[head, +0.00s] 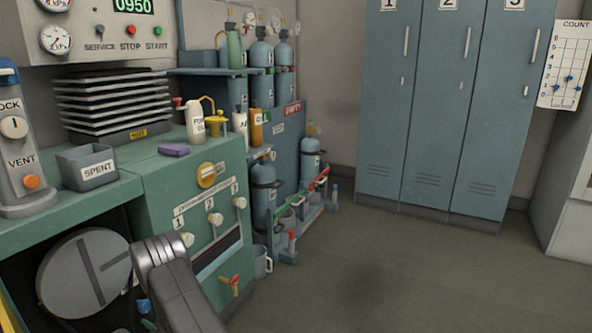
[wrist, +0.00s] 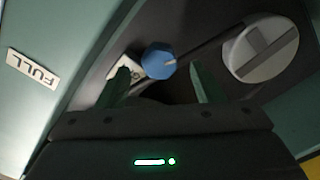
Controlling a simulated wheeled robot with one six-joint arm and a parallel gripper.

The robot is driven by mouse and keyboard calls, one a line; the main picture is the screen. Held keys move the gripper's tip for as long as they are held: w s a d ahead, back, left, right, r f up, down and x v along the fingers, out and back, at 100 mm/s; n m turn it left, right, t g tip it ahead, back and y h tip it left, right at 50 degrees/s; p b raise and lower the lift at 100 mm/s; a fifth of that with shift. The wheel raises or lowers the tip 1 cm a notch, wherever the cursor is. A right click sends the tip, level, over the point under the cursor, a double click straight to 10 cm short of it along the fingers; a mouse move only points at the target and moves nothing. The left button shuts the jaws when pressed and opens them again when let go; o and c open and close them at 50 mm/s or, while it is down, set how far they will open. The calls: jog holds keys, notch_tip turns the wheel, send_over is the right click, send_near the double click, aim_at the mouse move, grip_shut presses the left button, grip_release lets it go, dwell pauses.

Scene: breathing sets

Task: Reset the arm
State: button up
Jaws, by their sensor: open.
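My arm (head: 175,285) shows at the lower left in the head view, bent down in front of the dark opening under the green bench. In the wrist view my gripper (wrist: 160,72) is open, its two dark green fingers apart. A blue knob (wrist: 158,62) shows between and beyond the fingertips; I cannot tell whether they touch it. A pale label lies beside the knob, partly hidden by the left finger. A large grey disc with a bar handle (wrist: 262,48) is to the right; it also shows in the head view (head: 85,272).
The green bench (head: 150,165) holds a grey SPENT bin (head: 87,167), a purple block (head: 174,150) and bottles. Its front carries white knobs and a red-yellow valve (head: 232,284). A FULL plate (wrist: 33,68) is at the wrist view's left. Open floor (head: 400,275) lies right.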

aim_at(147, 308)
jog(key=x, duration=0.3)
jog(key=shift+b, duration=0.3)
jog(key=shift+d, duration=0.1)
jog(key=shift+s+d, duration=0.1)
jog(key=p+v, duration=0.4)
jog(key=v, duration=0.9)
jog(key=b+x, duration=0.4)
jog(key=x, duration=0.9)
jog(key=shift+a, duration=0.2)
jog(key=m, duration=0.3)
jog(key=shift+d, duration=0.1)
jog(key=m, duration=0.5)
jog(key=p+v, duration=0.4)
jog(key=v, duration=0.9)
jog(key=shift+d, duration=0.35)
jog(key=shift+m, duration=0.3)
